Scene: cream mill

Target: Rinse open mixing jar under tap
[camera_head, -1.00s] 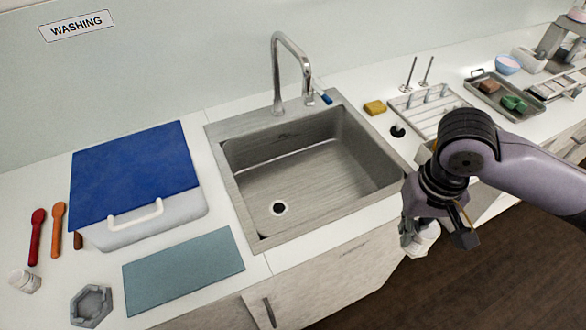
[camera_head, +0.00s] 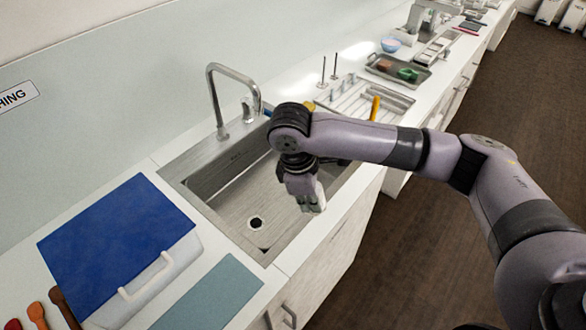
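The metal tap (camera_head: 214,100) stands behind the sink (camera_head: 187,190), its curved spout reaching over the basin. My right gripper (camera_head: 308,194) hangs over the right part of the sink, pointing down, to the right of the spout and apart from it. A small white object (camera_head: 315,200) shows at its fingers and seems held. It looks like the mixing jar, but the gripper hides most of it and I cannot see its opening. No water shows at the spout. My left gripper is not in view.
A white box with a blue lid (camera_head: 118,240) and a teal mat (camera_head: 212,295) lie left of the sink. A drying rack (camera_head: 395,103) and a tray (camera_head: 415,82) with red and green pieces stand beyond it on the right. Several spoons (camera_head: 37,314) lie at lower left.

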